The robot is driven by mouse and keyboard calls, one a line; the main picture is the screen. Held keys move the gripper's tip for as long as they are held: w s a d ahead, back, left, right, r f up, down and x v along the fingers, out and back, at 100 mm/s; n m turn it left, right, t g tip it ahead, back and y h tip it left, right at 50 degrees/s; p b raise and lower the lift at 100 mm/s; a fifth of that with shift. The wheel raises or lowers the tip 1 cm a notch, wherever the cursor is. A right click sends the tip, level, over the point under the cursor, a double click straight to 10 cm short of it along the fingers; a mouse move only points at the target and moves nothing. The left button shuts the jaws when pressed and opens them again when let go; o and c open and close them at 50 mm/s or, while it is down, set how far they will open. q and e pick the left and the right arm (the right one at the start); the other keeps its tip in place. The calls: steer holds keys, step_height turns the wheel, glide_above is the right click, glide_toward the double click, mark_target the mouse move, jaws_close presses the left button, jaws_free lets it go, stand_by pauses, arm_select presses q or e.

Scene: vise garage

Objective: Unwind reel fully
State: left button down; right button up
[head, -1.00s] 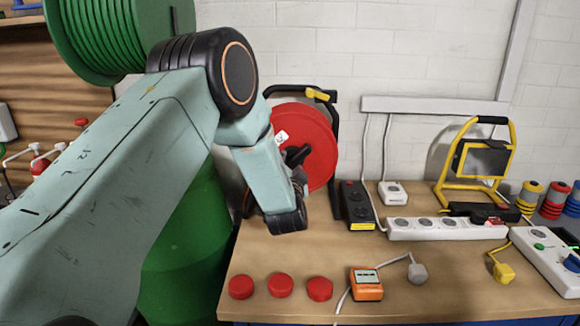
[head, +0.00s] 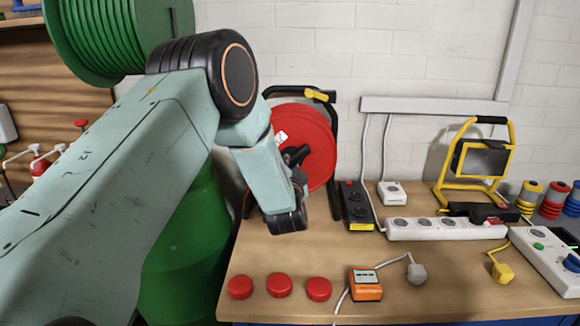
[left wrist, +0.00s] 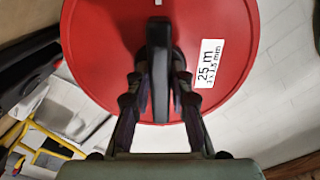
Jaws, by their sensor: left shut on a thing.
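The red cable reel (head: 318,145) stands on the workbench against the wall, in a black frame with a yellow clip on top. Its white "25 m" label (left wrist: 208,62) is at the right of the disc in the left wrist view. A black crank handle (left wrist: 159,60) sticks out from the disc towards the wrist camera. My left gripper (left wrist: 158,88) is shut on this handle, with one finger on each side. In the head view my left gripper (head: 298,178) is in front of the reel's lower part, and my arm hides the reel's left side. My right gripper is not in view.
A black socket box (head: 357,206), a white power strip (head: 440,229) and a yellow work lamp (head: 478,160) stand to the right. Red caps (head: 280,286) and an orange meter (head: 366,285) lie along the front edge. The bench (head: 330,250) between is mostly clear.

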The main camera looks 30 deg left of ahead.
arm_select(q)
steer(key=shift+w+r+n, duration=0.1)
steer(key=shift+r+n, duration=0.05)
steer(key=shift+n, duration=0.15)
steer(key=n, duration=0.2)
steer(key=shift+n, duration=0.4)
steer(key=n+b, duration=0.1)
steer(key=n, duration=0.2)
steer(key=shift+w+d+n, duration=0.1)
steer(key=shift+n, duration=0.2)
steer(key=n+b, duration=0.1)
steer(key=n, duration=0.2)
steer(key=shift+n+b, duration=0.35)
steer(key=shift+n, duration=0.05)
steer(key=n+b, duration=0.1)
steer(key=n, duration=0.1)
steer(key=shift+d+r+n, duration=0.1)
steer(key=shift+n, duration=0.2)
steer(key=n+b, duration=0.3)
steer(key=n, duration=0.2)
steer(key=shift+n, duration=0.3)
steer(key=n+b, duration=0.5)
steer(key=n, duration=0.1)
steer(key=shift+r+n, duration=0.15)
steer(key=shift+n, duration=0.15)
